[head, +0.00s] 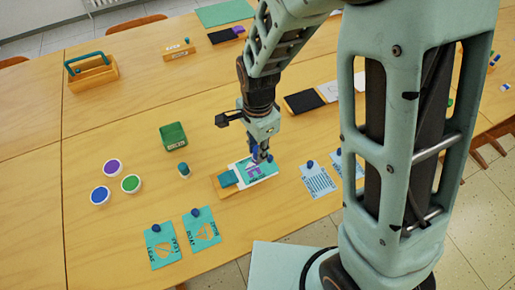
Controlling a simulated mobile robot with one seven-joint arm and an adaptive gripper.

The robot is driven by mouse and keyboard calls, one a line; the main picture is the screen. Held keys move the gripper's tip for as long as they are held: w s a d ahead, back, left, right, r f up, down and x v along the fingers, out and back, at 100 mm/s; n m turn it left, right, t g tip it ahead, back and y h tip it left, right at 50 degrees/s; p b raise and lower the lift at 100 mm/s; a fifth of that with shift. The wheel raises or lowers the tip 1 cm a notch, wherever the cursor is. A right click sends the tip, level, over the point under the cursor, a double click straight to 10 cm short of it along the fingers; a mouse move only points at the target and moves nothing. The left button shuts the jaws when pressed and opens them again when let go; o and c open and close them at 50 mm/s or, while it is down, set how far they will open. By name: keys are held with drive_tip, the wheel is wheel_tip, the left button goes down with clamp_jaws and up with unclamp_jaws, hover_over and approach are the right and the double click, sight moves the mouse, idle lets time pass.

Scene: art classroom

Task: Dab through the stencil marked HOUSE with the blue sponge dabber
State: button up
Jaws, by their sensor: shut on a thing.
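My gripper (262,155) points down over a teal stencil (263,170) and is shut on a small dark blue thing. Whether that is a dabber or the stencil's knob I cannot tell. The stencil lies over white paper on a wooden board (224,190). A purple shape shows in its cut-out, partly hidden by the gripper. I cannot read its label. A small teal-topped dabber (184,170) stands left of the board; its sponge colour is unclear. Paint pots stand further left: purple (112,167), blue (100,194) and green (130,183).
Two teal stencils (162,246) (201,229) with blue knobs lie at the front. Light blue stencils (318,181) lie right of the board. A green box (173,135), a wooden caddy (91,75) and black pads (303,102) stand further back. The left tabletop is mostly clear.

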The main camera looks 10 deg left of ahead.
drive_tip(key=shift+w+a+f+b, duration=0.2)
drive_tip(key=shift+w+f+b, duration=0.15)
drive_tip(key=shift+f+b, duration=0.5)
drive_tip(key=shift+w+a+f+b, duration=0.3)
drive_tip(key=shift+f+b, duration=0.3)
drive_tip(key=shift+f, duration=0.5)
drive_tip(key=shift+w+a+f+b, duration=0.15)
drive_tip(key=shift+w+f+b, duration=0.25)
drive_tip(key=shift+f+b, duration=0.45)
drive_tip(key=shift+f, duration=0.1)
drive_tip(key=shift+s+f, duration=0.1)
drive_tip(key=shift+f, duration=0.5)
wheel_tip(320, 180, up, 7)
drive_tip(key=p, duration=0.5)
idle(0.4)
drive_tip(key=shift+s+a+f+b, duration=0.2)
drive_tip(key=shift+a+f+b, duration=0.15)
drive_tip(key=shift+f+b, duration=0.5)
drive_tip(key=shift+s+a+f+b, duration=0.25)
drive_tip(key=shift+f+b, duration=0.25)
drive_tip(key=shift+f, duration=0.6)
drive_tip(key=shift+s+a+f+b, duration=0.15)
drive_tip(key=shift+a+f+b, duration=0.25)
drive_tip(key=shift+f+b, duration=0.45)
drive_tip(key=shift+f, duration=0.1)
